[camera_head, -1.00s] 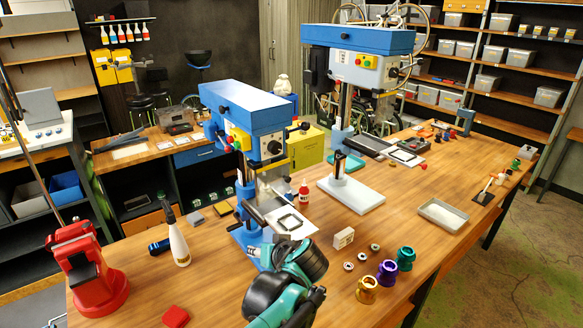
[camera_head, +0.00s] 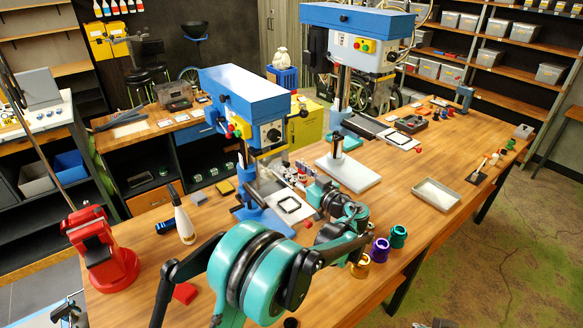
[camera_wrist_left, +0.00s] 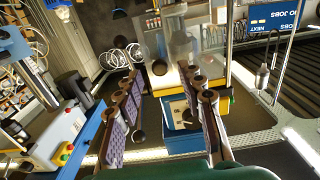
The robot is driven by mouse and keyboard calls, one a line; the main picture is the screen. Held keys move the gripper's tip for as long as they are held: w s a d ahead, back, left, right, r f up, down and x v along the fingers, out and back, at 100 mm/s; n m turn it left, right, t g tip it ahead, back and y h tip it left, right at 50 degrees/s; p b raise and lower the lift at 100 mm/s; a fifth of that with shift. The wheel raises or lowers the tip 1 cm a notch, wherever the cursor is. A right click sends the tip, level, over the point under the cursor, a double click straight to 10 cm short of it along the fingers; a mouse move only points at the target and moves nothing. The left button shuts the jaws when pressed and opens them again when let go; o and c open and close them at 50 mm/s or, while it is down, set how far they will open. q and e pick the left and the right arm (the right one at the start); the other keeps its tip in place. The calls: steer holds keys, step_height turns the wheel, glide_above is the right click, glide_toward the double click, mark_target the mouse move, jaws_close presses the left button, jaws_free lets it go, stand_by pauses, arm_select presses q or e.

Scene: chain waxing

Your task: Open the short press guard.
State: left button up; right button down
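The short press (camera_head: 242,97) is the nearer blue-topped drill press, with a yellow switch box and a dark round dial. Its guard is too small and cluttered to make out in the head view. My left gripper (camera_head: 298,180) is right of the press column at about work-plate height, partly hidden by my arm. In the left wrist view, the gripper (camera_wrist_left: 163,105) has its fingers spread, with nothing clasped between them. That view looks upside down. A clear cylindrical shape (camera_wrist_left: 181,45) shows beyond the fingers; I cannot tell whether it is the guard.
The tall press (camera_head: 358,50) stands behind to the right. Gold, purple and green cups (camera_head: 380,250) stand right of my arm. A grey tray (camera_head: 437,195) is farther right.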

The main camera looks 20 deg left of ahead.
arm_select(q)
steer(key=shift+x, duration=0.9)
jaws_close()
steer(key=shift+s, duration=0.1)
